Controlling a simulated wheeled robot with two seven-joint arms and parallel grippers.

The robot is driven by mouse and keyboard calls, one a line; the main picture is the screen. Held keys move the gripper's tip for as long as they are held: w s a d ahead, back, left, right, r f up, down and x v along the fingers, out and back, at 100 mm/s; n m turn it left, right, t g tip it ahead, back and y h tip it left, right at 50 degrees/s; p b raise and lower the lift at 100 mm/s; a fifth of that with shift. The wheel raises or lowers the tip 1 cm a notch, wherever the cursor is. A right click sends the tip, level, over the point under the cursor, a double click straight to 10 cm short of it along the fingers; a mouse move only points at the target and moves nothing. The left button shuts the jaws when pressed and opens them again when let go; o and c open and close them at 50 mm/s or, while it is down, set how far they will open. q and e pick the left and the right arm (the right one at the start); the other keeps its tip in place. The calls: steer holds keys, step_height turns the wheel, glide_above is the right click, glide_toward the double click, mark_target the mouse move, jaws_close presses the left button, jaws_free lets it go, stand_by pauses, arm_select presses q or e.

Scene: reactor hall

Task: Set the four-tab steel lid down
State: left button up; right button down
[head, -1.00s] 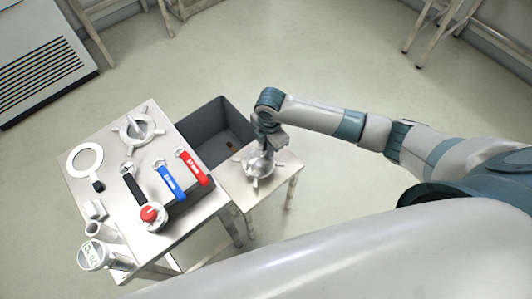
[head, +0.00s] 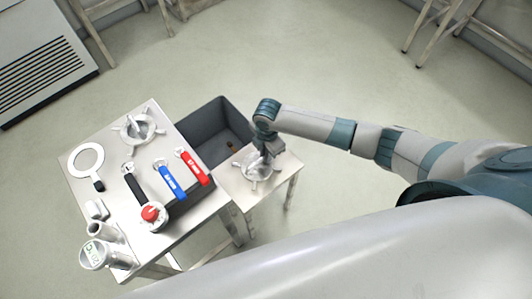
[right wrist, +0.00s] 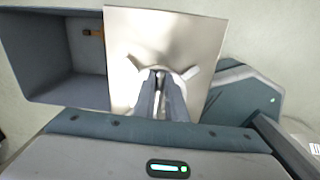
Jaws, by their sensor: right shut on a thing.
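The four-tab steel lid (head: 256,168) is a pale metal disc with tabs sticking out around its rim. It lies level at the top of the small side table (head: 281,178), on it or very close above; I cannot tell which. My right gripper (head: 267,152) points down from above and is shut on the lid's middle. In the right wrist view, the gripper fingers (right wrist: 161,97) hide the lid's centre, while its tabs (right wrist: 192,71) show on either side over the tabletop (right wrist: 165,25). My left gripper is not in view.
A dark grey bin (head: 207,113) stands open behind the small table. The larger steel table (head: 187,220) at left holds another tabbed metal piece (head: 140,127), a white ring (head: 76,150), black, blue (head: 171,182) and red-handled (head: 194,168) valves, and metal cups. Floor to the right is clear.

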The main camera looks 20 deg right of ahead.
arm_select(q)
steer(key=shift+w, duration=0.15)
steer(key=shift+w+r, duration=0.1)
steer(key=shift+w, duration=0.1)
arm_select(e)
steer(key=c, duration=1.8)
jaws_free()
steer(key=shift+f, duration=0.1)
